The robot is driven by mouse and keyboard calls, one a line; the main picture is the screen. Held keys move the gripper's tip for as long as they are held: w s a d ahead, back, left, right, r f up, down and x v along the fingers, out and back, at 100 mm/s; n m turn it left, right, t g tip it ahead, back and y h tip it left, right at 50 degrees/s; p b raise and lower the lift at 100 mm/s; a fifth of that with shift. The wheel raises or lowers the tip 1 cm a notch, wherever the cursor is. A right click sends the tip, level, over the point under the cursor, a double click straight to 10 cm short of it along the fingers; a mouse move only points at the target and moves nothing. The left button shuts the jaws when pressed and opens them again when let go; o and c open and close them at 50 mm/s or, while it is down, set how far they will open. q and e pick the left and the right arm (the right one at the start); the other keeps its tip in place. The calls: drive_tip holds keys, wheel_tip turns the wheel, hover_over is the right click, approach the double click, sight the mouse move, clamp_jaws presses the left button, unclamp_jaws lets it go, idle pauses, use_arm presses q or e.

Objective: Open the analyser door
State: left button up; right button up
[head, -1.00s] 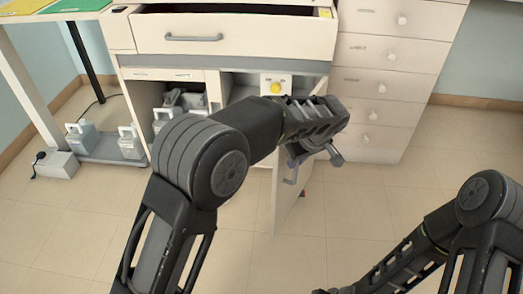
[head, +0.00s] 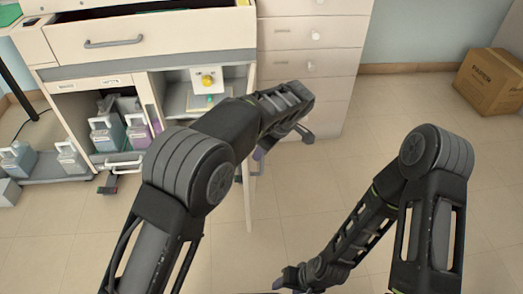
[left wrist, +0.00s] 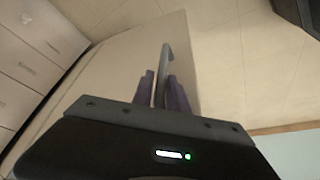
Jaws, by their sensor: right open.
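The analyser door (head: 248,205) hangs open from the right side of the cabinet front and shows almost edge-on in the head view. In the left wrist view its pale face (left wrist: 125,60) fills the middle, with a grey bar handle (left wrist: 166,62) on it. My left gripper (left wrist: 161,88) has its purple fingers on both sides of the handle and appears shut on it; the fingertip contact is partly hidden. In the head view my left arm covers much of the door and handle. My right gripper (head: 285,276) is open, low in front, away from the door.
The cabinet (head: 150,62) has an open top drawer (head: 150,38) and a bay with a yellow-knobbed unit (head: 207,81). Bottles (head: 105,133) stand at lower left. A drawer stack (head: 305,85) stands right of the door. A cardboard box (head: 490,80) lies far right.

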use_arm(q)
drive_tip(key=p+v, duration=0.2)
drive_tip(key=v, duration=0.5)
drive_tip(key=shift+d+r+p, duration=0.1)
drive_tip(key=shift+r+p, duration=0.25)
drive_tip(key=shift+r, duration=0.05)
drive_tip(key=shift+s, duration=0.1)
idle(0.3)
